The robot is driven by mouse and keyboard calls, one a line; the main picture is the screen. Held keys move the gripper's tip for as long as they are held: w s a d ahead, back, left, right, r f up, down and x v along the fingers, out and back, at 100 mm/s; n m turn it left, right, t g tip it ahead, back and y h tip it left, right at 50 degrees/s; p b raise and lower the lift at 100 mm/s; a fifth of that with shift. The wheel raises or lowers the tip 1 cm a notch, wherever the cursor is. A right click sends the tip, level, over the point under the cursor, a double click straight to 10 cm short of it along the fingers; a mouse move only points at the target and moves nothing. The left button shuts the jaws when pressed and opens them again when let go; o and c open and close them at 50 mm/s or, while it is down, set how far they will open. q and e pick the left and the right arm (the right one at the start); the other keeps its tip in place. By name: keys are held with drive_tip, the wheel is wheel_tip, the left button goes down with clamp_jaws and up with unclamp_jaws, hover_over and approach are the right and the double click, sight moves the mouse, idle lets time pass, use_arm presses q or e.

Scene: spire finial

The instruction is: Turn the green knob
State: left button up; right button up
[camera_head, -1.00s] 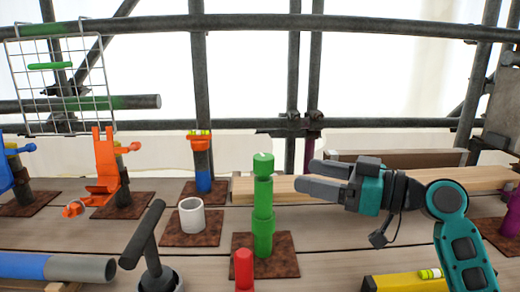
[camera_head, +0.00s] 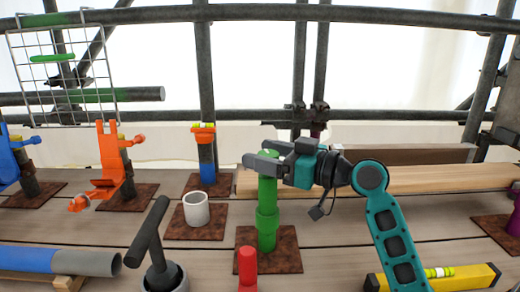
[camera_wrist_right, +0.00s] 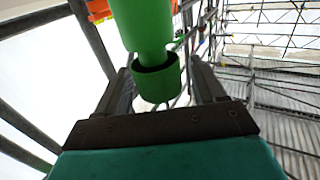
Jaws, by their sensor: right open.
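The green knob (camera_head: 267,205) is an upright green post on a rusty square plate (camera_head: 285,258). My right gripper (camera_head: 262,160) is at the top of the post, with its fingers pointing left in the head view. In the right wrist view the green knob (camera_wrist_right: 155,50) stands between the two open fingers. I cannot tell whether either finger touches it. The gripper hides part of the top of the post in the head view. My left gripper is not in view.
A white cup (camera_head: 196,209) stands left of the post. A red peg (camera_head: 247,267) and a dark T-handle (camera_head: 152,240) are in front. A yellow spirit level (camera_head: 440,277) lies at the right. Wooden planks (camera_head: 430,178) lie behind.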

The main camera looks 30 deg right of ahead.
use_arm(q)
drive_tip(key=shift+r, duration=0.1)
use_arm(e)
drive_tip(key=shift+w+a, duration=0.35)
drive_tip(key=shift+w, duration=0.3)
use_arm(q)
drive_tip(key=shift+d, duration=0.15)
use_arm(e)
drive_tip(key=shift+c, duration=0.4)
drive_tip(key=c, duration=0.9)
drive_tip(key=shift+d+r+m+t+h+p, duration=0.15)
drive_tip(key=shift+m+t+h+p, duration=0.25)
drive_tip(key=shift+m+h+p, duration=0.5)
drive_tip(key=shift+h+p, duration=0.6)
drive_tip(key=shift+p, duration=0.05)
drive_tip(key=shift+m+t+h+p, duration=0.4)
drive_tip(key=shift+m+h+p, duration=0.2)
drive_tip(key=shift+h, duration=0.1)
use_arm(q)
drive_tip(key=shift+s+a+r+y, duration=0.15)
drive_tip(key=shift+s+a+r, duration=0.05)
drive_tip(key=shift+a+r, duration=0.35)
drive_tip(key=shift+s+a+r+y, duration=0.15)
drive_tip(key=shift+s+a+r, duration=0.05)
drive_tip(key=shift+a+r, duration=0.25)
use_arm(e)
drive_tip(key=shift+d+f, duration=0.1)
drive_tip(key=shift+f, duration=0.1)
